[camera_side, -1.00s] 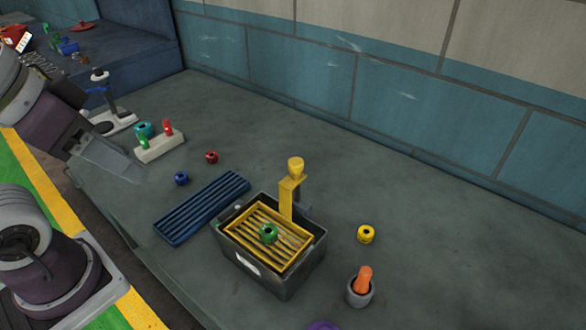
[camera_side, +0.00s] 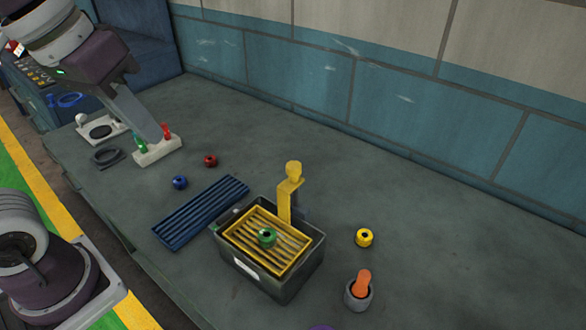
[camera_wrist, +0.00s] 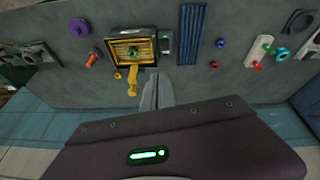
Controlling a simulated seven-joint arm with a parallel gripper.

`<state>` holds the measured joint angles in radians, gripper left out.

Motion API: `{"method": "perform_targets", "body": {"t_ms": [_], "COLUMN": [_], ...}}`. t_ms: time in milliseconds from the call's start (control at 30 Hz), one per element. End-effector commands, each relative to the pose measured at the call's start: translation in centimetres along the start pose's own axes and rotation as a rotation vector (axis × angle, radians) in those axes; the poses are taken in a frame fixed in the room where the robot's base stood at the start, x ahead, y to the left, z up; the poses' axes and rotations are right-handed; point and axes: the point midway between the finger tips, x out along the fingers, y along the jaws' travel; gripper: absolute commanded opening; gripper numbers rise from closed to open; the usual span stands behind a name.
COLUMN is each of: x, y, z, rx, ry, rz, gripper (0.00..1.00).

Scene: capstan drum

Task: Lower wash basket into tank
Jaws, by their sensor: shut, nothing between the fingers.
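The yellow wash basket (camera_side: 286,262) has a slatted floor and holds a green ring-shaped part (camera_side: 267,237). It sits within the mouth of the dark grey tank (camera_side: 262,280), its rim close to the tank's rim; its exact depth is unclear. A yellow upright handle with a knob (camera_side: 290,190) stands at the tank's back side. In the wrist view the basket (camera_wrist: 118,49) and handle (camera_wrist: 132,82) show left of my fingers. My gripper (camera_side: 163,138) is shut and empty, far left of the tank, in front of a white block in the side view. It also shows in the wrist view (camera_wrist: 157,76).
A blue ribbed rack (camera_side: 200,210) lies beside the tank. The white block (camera_side: 158,151) carries green and red pegs. Blue (camera_side: 180,182), red (camera_side: 210,160) and yellow (camera_side: 364,237) rings and a grey cup with an orange peg (camera_side: 359,291) stand around. The back right is clear.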

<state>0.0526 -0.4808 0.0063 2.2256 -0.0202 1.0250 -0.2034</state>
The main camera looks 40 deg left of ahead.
Motion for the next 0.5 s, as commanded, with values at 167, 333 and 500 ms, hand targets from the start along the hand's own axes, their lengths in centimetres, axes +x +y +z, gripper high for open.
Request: {"method": "perform_targets", "body": {"t_ms": [167, 333, 500], "x": [1.6, 5.8, 9.3], "y": [4.3, 8.5, 11.2], "z": [-7.7, -12.5, -14.3], "rx": [-0.226, -0.419, -0.533], "ry": [-0.182, -0.324, -0.400], "rz": [-0.019, -0.086, -0.148], "gripper": [0.00, 0.00, 0.00]}}
